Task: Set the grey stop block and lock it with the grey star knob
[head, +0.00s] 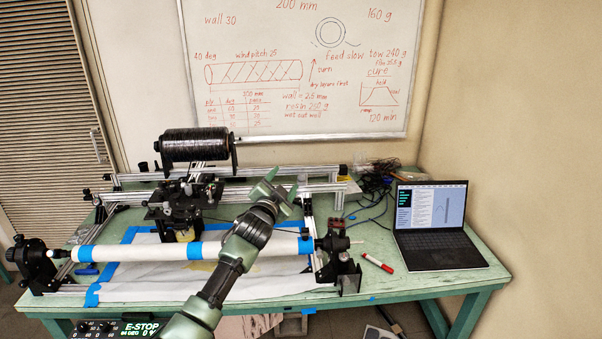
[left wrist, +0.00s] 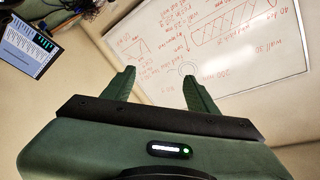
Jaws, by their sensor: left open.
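My left gripper (head: 284,184) is raised over the winding machine, in front of its rear rails in the head view. Its two green fingers stand apart with nothing between them; in the left wrist view the open fingers (left wrist: 160,86) point toward the whiteboard. I cannot single out the grey stop block or the grey star knob. Small dark knobs and fittings show on the aluminium rails (head: 260,190), but their colour and shape are too small to tell. My left arm hides part of the frame and the tube. My right gripper is not in view.
A white tube (head: 150,252) with blue tape spans the front between dark end supports. A black tow spool (head: 194,145) stands on the carriage behind it. The whiteboard (head: 280,120) stands behind.

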